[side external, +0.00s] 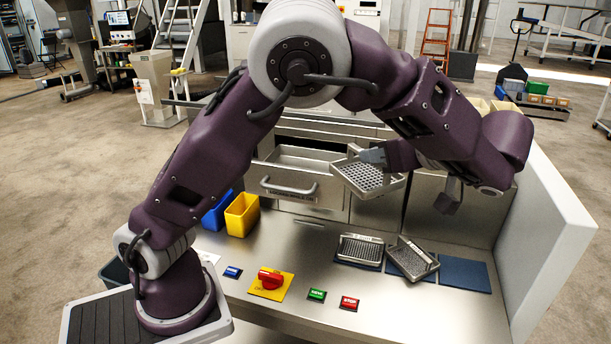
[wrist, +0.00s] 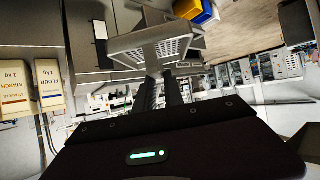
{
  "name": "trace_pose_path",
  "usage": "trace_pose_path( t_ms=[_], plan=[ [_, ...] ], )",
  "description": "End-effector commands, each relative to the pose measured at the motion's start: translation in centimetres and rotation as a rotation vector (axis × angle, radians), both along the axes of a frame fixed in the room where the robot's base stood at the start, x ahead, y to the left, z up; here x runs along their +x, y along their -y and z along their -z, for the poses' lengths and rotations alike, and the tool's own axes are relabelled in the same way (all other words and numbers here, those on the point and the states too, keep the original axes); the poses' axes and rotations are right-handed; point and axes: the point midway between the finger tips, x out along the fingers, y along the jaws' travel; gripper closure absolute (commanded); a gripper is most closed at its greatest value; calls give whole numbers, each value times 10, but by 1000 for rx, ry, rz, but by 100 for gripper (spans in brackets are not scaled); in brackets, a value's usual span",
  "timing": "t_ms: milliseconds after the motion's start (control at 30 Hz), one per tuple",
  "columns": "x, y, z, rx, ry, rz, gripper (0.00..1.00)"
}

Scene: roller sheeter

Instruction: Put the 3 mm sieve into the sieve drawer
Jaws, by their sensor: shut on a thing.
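The sieve is held in the air, slightly tilted, above the work surface. It also shows in the wrist view (wrist: 132,42), between the fingertips (wrist: 160,72). I cannot read its size marking. The sieve drawer (side external: 322,190) is pulled open, with a bar handle and a label on its front. The held sieve is just right of the drawer, apart from its opening. The part of the drawer interior that shows looks empty.
Two other sieves, one flat (side external: 360,248) and one askew (side external: 412,259), lie on blue mats. A bare blue mat (side external: 465,273) is at right. Yellow (side external: 242,215) and blue bins stand left. A white side panel (side external: 560,240) bounds the right.

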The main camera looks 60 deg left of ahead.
Motion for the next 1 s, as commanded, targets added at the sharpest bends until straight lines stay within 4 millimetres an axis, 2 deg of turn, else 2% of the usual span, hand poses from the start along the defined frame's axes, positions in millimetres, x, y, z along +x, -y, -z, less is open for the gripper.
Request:
trace_pose_path(
  t_ms=[167, 333, 500, 1000],
  plan=[
    [-1, -10, 18, 65, -5, -1, 100],
    [-2, -58, 33, 324, -8, -2, 100],
    [-1, -102, 32, 306, -2, -4, 100],
    [-2, -203, 32, 305, -3, -3, 100]
  ],
)
